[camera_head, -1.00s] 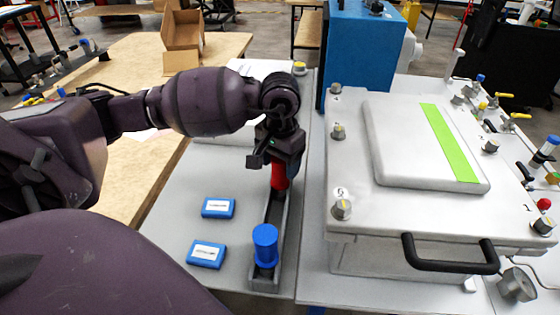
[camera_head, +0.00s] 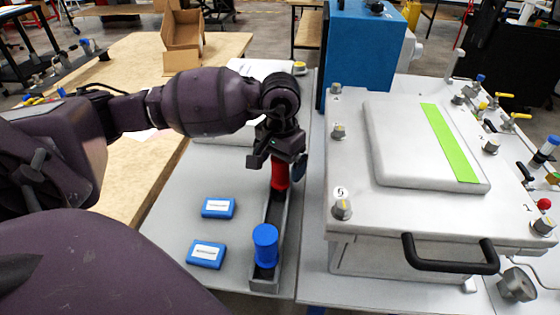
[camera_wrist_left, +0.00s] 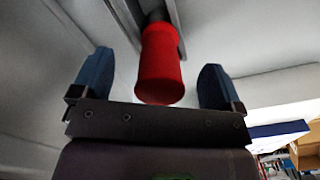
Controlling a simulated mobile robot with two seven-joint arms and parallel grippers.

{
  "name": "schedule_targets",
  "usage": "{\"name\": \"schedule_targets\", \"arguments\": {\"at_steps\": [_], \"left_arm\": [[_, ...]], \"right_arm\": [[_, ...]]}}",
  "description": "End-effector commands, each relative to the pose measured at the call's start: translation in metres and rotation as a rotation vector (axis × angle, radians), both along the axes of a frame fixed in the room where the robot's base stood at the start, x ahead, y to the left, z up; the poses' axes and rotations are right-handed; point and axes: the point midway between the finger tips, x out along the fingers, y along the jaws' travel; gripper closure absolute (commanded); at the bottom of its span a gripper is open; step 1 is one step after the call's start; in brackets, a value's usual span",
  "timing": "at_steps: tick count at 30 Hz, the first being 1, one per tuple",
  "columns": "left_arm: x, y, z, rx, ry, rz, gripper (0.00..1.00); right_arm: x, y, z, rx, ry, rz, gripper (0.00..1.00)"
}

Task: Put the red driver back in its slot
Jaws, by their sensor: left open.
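The red driver (camera_head: 280,176) stands in the far part of the long grey rack (camera_head: 277,211), its lower end hidden inside. My left gripper (camera_head: 278,165) is over it with its fingers spread. In the left wrist view the red handle (camera_wrist_left: 160,65) lies between the two blue fingers of the gripper (camera_wrist_left: 155,70), with a gap on each side. The blue driver (camera_head: 265,245) stands at the near end of the same rack. My right gripper is not in view.
Two blue labelled boxes (camera_head: 218,207) (camera_head: 206,254) lie on the grey table left of the rack. A large white lidded unit (camera_head: 350,190) with a black handle (camera_head: 450,266) stands close on the right. A blue cabinet (camera_head: 360,50) is behind.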

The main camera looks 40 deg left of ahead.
Motion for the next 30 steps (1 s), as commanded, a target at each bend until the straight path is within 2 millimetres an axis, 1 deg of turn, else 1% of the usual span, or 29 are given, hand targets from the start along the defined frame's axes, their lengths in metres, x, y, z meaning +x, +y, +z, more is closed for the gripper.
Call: {"name": "schedule_targets", "arguments": {"at_steps": [5, 11, 12, 15, 21, 25, 30], "left_arm": [[0.0, 0.0, 0.0, 0.0, 0.0, 0.0, 0.08], [0.0, 0.0, 0.0, 0.0, 0.0, 0.0, 0.08], [0.001, 0.0, 0.011, 0.001, -0.007, 0.0, 0.08], [0.001, 0.001, 0.033, 0.002, -0.009, -0.001, 0.08], [0.001, 0.0, 0.072, 0.001, -0.006, 0.0, 0.08], [0.001, 0.0, 0.09, 0.001, -0.005, 0.0, 0.08], [0.0, 0.0, 0.105, 0.0, -0.003, -0.001, 0.08]], "right_arm": [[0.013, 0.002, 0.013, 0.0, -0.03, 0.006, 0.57], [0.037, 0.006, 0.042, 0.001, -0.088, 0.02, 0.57], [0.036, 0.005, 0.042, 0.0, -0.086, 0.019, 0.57], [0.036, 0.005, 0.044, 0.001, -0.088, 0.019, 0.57], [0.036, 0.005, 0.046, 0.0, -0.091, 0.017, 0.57], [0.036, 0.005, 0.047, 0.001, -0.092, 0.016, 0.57], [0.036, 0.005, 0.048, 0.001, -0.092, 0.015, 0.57]]}}
